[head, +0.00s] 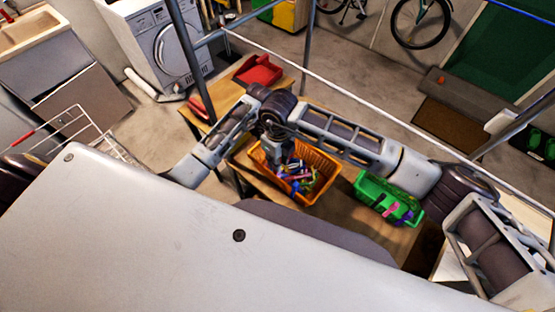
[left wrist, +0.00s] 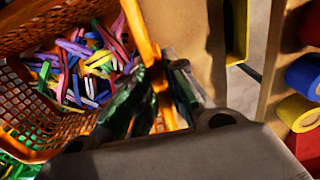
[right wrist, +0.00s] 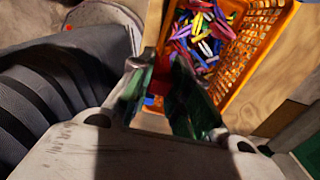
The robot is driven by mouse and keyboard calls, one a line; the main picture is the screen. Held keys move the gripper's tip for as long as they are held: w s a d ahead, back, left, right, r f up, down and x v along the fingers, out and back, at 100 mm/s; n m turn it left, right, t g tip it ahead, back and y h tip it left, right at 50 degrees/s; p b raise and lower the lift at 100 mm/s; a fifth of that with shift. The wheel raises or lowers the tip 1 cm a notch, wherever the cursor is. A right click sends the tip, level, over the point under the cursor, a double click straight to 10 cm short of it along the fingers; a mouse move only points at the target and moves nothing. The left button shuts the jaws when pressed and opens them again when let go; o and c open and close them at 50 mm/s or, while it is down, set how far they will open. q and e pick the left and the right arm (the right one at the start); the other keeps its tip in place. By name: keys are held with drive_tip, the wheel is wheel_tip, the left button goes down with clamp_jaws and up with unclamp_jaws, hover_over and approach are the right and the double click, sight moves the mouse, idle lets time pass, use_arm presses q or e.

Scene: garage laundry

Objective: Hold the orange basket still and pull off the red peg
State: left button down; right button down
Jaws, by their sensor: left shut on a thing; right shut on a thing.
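The orange basket (head: 322,177) stands on the wooden table, holding several coloured pegs (head: 297,180). My left gripper (left wrist: 158,82) is shut on the basket's orange rim (left wrist: 143,38) in the left wrist view. My right gripper (right wrist: 163,84) is beside the basket wall (right wrist: 258,60) in the right wrist view. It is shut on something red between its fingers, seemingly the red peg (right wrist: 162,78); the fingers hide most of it. In the head view my arms cover the basket's far side and the fingertips are hard to make out.
A green basket (head: 371,191) with coloured things stands right of the orange one. A red tray (head: 258,70) lies at the table's far end. A wire drying rack (head: 90,130) is at left, and a metal rail crosses beyond the table. Coloured cylinders (left wrist: 303,75) show at right in the left wrist view.

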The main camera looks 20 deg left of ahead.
idle(0.9)
use_arm(q)
drive_tip(key=c, duration=1.4)
unclamp_jaws()
drive_tip(key=shift+o, duration=0.2)
drive_tip(key=shift+r, duration=0.15)
wheel_tip(320, 180, up, 12)
drive_tip(key=shift+s+f, duration=0.15)
drive_tip(key=shift+f, duration=0.05)
